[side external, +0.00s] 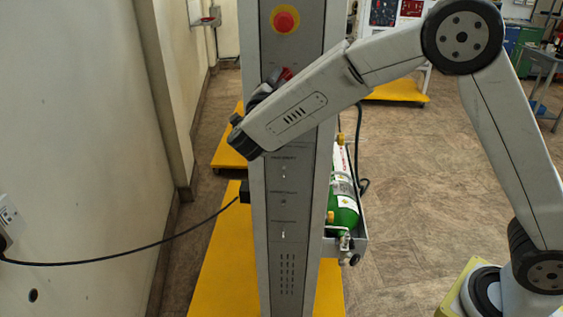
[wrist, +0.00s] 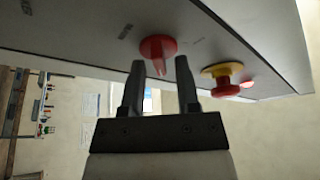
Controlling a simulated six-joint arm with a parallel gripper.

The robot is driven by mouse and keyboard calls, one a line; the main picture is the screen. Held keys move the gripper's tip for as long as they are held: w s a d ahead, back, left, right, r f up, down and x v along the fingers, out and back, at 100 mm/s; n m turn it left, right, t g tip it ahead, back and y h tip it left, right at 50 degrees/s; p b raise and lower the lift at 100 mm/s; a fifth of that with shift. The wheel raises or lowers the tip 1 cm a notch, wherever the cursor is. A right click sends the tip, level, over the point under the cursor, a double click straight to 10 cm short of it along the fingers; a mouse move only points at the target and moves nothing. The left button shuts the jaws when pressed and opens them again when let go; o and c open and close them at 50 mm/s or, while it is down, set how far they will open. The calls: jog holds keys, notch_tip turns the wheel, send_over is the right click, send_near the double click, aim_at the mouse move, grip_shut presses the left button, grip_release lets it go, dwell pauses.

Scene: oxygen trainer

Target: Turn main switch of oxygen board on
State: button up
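The oxygen board (side external: 290,255) is a tall grey panel standing upright in the side view. Its red main switch (wrist: 158,48) shows in the wrist view as a round red base with a narrow handle sticking out. My gripper (wrist: 160,66) is open, its two dark fingers on either side of the handle, with gaps visible; I cannot tell whether either finger touches the switch. In the side view, a red part (side external: 286,74) shows just above my arm's end, and my arm hides the rest of the gripper area.
A red emergency button on a yellow base (side external: 285,20) sits above the switch; it also shows right of my fingers in the wrist view (wrist: 222,80). Several small toggles (side external: 283,201) are lower down.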

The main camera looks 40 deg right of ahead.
jog(key=shift+a, duration=0.1)
dwell(0.3)
jog(key=v, duration=0.7)
jog(key=shift+s+a, duration=0.2)
jog(key=shift+a, duration=0.05)
jog(key=shift+w+d+f, duration=0.1)
jog(key=shift+f, duration=0.05)
notch_tip(320, 180, down, 7)
jog(key=w+d+n+t+y, duration=0.3)
jog(key=n+t+y, duration=0.2)
jog(key=n+y, duration=1.05)
jog(key=s+d+f+n+g+y, duration=0.1)
jog(key=s+d+f+n+g, duration=0.1)
jog(key=s+f+g, duration=0.2)
jog(key=s+d+f+n+g+y, duration=0.1)
jog(key=s+f+g, duration=0.3)
jog(key=s, duration=0.7)
jog(key=s+d+f+n+g+y, duration=0.1)
jog(key=s+d+f+n+g, duration=0.1)
jog(key=s, duration=0.6)
notch_tip(320, 180, down, 3)
jog(key=shift+d+r+n+g, duration=0.1)
jog(key=shift+d+n+g, duration=0.25)
jog(key=shift+n+g, duration=0.6)
